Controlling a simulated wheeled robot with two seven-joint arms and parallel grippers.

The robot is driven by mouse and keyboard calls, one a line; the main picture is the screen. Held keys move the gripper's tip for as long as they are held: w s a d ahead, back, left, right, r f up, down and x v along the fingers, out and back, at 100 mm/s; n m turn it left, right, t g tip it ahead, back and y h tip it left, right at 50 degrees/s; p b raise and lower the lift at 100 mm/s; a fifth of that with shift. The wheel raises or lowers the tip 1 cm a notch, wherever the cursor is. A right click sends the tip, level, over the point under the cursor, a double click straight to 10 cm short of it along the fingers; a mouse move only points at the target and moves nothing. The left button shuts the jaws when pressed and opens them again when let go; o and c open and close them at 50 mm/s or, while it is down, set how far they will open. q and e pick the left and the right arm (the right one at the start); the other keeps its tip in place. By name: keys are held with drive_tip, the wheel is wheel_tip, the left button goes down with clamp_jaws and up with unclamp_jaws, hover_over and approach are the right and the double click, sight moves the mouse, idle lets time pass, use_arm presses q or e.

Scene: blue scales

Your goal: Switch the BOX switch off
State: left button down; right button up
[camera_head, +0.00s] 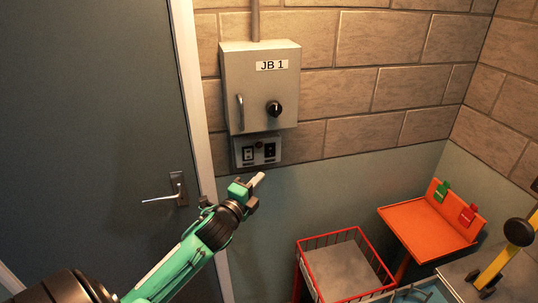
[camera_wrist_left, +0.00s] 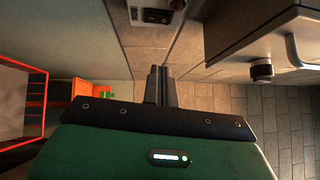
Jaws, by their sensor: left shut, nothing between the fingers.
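A small grey switch panel (camera_head: 257,151) sits on the wall just under the grey JB 1 box (camera_head: 236,75). It has a left switch (camera_head: 248,154) and a right switch (camera_head: 269,150), both dark; their labels and positions are too small to read. My left gripper (camera_head: 258,180) is shut and empty, a little below the panel and apart from it. In the left wrist view the closed fingers (camera_wrist_left: 161,75) point up the picture; part of the panel (camera_wrist_left: 132,12) shows at the top. My right gripper is not in view.
The box has a black knob (camera_head: 274,108) and a metal handle (camera_head: 240,112). A dark door (camera_head: 90,100) with a lever handle (camera_head: 178,190) is at left. A red-rimmed cart (camera_head: 340,240), an orange tray (camera_head: 425,228) and a yellow-black object (camera_head: 500,262) stand lower right.

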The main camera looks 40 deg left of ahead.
use_arm(q)
drive_tip(key=p, duration=0.3)
approach(274, 147)
drive_tip(key=w+d, duration=0.3)
drive_tip(key=w, duration=0.1)
drive_tip(key=w+a+p, duration=0.2)
drive_tip(key=a, duration=0.1)
drive_tip(key=shift+r, duration=0.1)
drive_tip(key=shift+a, duration=0.1)
drive_tip(key=shift+w+a+r, duration=0.1)
drive_tip(key=shift+w+a, duration=0.1)
drive_tip(key=shift+d, duration=0.1)
